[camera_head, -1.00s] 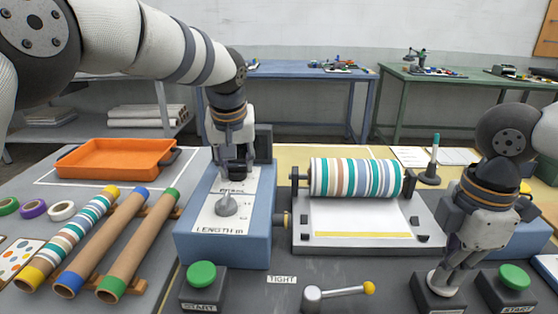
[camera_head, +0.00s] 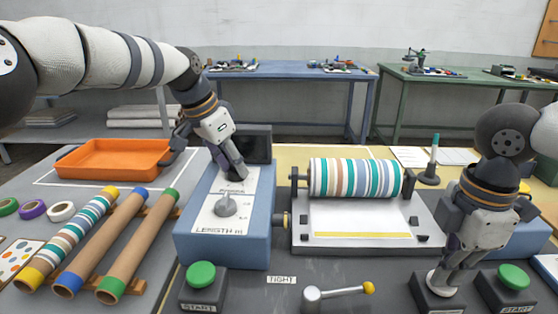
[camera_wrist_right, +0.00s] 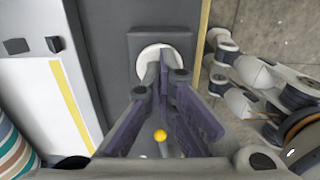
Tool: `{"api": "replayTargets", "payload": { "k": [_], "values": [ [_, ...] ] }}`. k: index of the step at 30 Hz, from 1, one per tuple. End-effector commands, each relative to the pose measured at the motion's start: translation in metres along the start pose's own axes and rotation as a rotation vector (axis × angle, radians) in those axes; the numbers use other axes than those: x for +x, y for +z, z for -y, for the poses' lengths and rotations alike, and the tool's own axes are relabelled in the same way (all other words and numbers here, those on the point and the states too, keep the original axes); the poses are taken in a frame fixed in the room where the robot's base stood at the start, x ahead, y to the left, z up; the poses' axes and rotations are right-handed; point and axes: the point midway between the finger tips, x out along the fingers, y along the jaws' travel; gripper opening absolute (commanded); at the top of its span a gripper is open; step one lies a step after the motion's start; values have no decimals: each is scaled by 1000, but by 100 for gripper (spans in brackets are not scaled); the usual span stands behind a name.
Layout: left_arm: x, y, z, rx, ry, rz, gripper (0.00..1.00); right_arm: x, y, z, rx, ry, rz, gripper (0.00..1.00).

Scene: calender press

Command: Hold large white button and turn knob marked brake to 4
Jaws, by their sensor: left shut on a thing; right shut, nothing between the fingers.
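The large white button (camera_wrist_right: 144,58) sits on a dark box (camera_head: 446,301) at the front right. My right gripper (camera_head: 440,282) is shut and empty, with its fingertips down on the button; the right wrist view shows the tips (camera_wrist_right: 158,60) over the white disc. How far the button is pressed cannot be told. My left gripper (camera_head: 237,176) is shut on the brake knob at the back of the white panel (camera_head: 245,205) on the blue box (camera_head: 228,247). The fingers hide the knob and most of its scale, so its setting is not readable.
A grey knob (camera_head: 225,206) marked LENGTH m is close in front of my left gripper. Green START buttons (camera_head: 201,274) (camera_head: 513,276) stand at the front. A striped roller (camera_head: 355,178), a yellow-tipped lever (camera_head: 340,291), cardboard tubes (camera_head: 130,245) and an orange tray (camera_head: 112,158) lie around.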

Motion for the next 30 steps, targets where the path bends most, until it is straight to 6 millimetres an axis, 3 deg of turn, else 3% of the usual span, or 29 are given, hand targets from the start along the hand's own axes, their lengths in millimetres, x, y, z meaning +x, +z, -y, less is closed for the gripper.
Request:
{"api": "replayTargets", "payload": {
  "k": [13, 30],
  "values": [
    [6, 3, 1, 208, 95, 11, 6, 6, 2, 1, 2, -12, 4, 0],
    [6, 4, 0, 244, 113, 11, 6, 6, 1, 1, 1, -12, 3, 0]
  ]
}}
